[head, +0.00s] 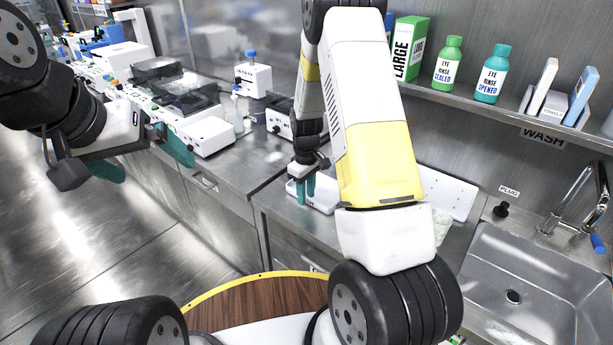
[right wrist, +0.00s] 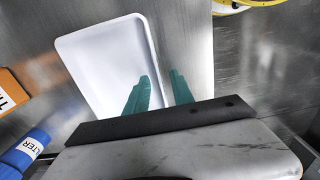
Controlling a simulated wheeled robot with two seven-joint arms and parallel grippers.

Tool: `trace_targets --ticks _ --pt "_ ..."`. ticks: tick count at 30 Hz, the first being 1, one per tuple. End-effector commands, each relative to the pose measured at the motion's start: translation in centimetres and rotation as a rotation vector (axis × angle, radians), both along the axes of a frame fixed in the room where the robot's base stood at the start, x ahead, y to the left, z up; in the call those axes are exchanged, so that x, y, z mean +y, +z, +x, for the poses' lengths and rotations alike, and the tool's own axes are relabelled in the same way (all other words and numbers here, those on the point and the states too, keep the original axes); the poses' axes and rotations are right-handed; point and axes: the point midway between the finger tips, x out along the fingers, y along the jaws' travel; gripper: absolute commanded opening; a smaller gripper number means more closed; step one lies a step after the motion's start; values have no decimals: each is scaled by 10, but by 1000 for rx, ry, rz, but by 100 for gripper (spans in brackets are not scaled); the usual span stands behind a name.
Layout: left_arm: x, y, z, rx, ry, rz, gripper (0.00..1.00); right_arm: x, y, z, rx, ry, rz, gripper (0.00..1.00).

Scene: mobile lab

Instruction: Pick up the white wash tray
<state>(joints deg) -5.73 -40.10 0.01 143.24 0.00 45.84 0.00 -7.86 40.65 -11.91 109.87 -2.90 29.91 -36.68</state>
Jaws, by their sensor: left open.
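The white wash tray (head: 325,199) is a shallow tray on the steel counter, partly hidden behind my right arm in the head view. In the right wrist view the tray (right wrist: 95,62) lies at upper left, with a raised rim. My right gripper (head: 306,186) is at the tray's edge, fingers pointing down. In the right wrist view its teal fingers (right wrist: 160,75) are apart, one on each side of the tray's right rim; contact is not clear. My left gripper (head: 142,158) is open and empty, left of the counter and away from the tray.
A sink (head: 540,290) with a tap is at right. A shelf holds a green bottle (head: 448,62), a teal bottle (head: 492,75) and boxes. Lab instruments (head: 205,135) stand on the left counter. An orange box (right wrist: 12,92) and blue bottle (right wrist: 25,150) lie near the tray.

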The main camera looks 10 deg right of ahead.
Motion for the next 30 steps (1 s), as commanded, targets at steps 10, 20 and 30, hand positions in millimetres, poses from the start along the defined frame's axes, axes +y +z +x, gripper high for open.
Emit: trace_targets --ticks 10,20,30 --pt "0 0 0 0 0 0 100 0 0 0 0 0 0 0" --pt "0 0 0 0 0 0 100 0 0 0 0 0 0 0" --pt "0 0 0 0 0 0 100 0 0 0 0 0 0 0"
